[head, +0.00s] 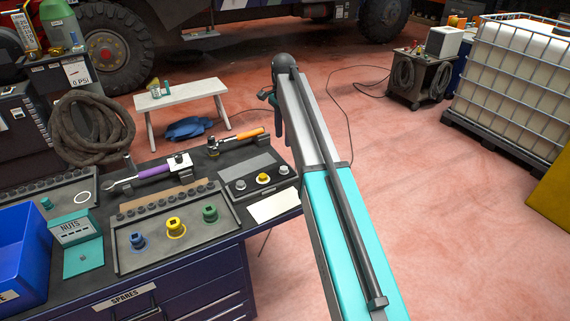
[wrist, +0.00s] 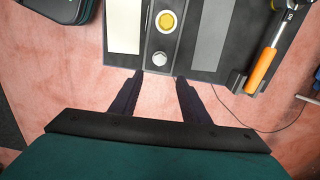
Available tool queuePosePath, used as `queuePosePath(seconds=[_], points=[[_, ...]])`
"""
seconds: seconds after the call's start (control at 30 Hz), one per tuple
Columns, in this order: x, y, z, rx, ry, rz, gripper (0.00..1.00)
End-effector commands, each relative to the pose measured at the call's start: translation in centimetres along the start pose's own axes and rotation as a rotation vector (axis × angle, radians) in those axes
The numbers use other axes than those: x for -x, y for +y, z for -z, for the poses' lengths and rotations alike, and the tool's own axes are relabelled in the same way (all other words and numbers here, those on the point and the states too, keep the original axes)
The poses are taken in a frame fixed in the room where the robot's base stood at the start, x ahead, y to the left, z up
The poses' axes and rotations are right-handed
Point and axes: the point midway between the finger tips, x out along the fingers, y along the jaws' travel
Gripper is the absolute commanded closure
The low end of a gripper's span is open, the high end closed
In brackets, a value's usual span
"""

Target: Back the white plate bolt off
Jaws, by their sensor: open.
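A dark plate (head: 258,192) with three bolts lies at the bench's right end. They are a pale bolt (head: 240,185) at left, a yellow one (head: 263,179) in the middle and a pale one (head: 283,170) at right. In the wrist view the yellow bolt (wrist: 166,21) and a grey hex bolt (wrist: 160,57) show on the plate; the third is out of frame. Which bolt is the white one I cannot tell for sure. My gripper (wrist: 159,76) is open and empty, its fingertips just short of the grey bolt, which lines up with the gap. The gripper's height above the plate is unclear.
An orange-handled ratchet (head: 238,138) and a purple-handled wrench (head: 153,173) lie behind the plate. A tray (head: 130,265) with blue, yellow and green sockets is at left. A white card (head: 272,206) lies in front of the plate. Open floor lies right of the bench.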

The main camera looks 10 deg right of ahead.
Motion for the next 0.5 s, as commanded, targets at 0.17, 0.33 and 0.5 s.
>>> queuePosePath(seconds=[0.17,0.33,0.5], points=[[-0.3,0.0,0.1,0.0,0.0,-0.001,0.58],[-1.2,0.1,0.1,-0.001,0.0,-0.001,0.58],[-2.9,0.2,0.1,-0.001,-0.001,-0.002,0.58]])
